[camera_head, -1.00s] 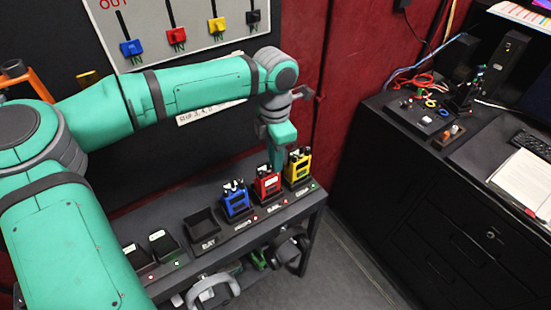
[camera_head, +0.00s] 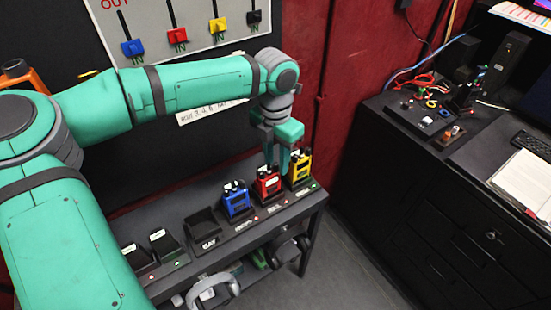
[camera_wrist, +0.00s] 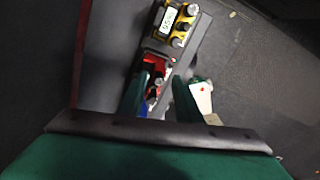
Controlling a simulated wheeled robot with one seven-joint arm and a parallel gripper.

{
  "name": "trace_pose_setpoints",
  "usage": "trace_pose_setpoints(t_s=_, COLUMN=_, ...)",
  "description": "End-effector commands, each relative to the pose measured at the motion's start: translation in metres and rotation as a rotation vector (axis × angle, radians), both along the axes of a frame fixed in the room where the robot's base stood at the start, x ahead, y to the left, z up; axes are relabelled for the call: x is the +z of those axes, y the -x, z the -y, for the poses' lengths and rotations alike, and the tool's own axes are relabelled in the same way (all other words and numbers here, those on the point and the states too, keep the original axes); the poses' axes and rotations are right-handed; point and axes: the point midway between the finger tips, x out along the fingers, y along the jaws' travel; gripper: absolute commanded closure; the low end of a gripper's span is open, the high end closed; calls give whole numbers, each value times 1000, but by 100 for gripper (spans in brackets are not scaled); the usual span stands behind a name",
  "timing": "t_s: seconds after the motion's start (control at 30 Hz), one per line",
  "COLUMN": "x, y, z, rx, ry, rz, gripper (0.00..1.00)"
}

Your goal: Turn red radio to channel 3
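The red radio (camera_head: 267,186) stands in a dock on the black bench, between the blue radio (camera_head: 236,201) and the yellow radio (camera_head: 300,168). My gripper (camera_head: 276,162) points down just above the red radio's top. In the wrist view my gripper (camera_wrist: 158,92) has its two green fingers apart, with the red radio (camera_wrist: 154,66) and its knobs showing between and beyond them. I cannot tell whether a finger touches a knob. The red radio's display is not readable. The yellow radio (camera_wrist: 172,28) shows its lit display and knobs at the top of the wrist view.
An empty bay dock (camera_head: 203,226) and two more docks stand left of the blue radio. A panel (camera_head: 190,30) with coloured sliders hangs behind. Headphones (camera_head: 212,290) hang under the bench. A black cabinet (camera_head: 430,190) stands right, across a floor gap.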

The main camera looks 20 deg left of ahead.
Motion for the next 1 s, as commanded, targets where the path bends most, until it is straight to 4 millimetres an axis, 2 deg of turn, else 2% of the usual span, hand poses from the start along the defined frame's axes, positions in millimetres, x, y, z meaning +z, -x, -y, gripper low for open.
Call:
trace_pose_setpoints(t_s=0.23, x=2, y=0, z=-2, rx=3, ry=0, rz=1, gripper=69)
trace_pose_setpoints(t_s=0.33, x=9, y=0, z=-3, rx=4, ry=-1, rz=3, gripper=69)
trace_pose_setpoints(t_s=0.8, x=89, y=0, z=-4, rx=3, ry=-1, rz=3, gripper=69)
trace_pose_setpoints(t_s=1.0, x=106, y=0, z=-4, rx=1, ry=-1, rz=0, gripper=69)
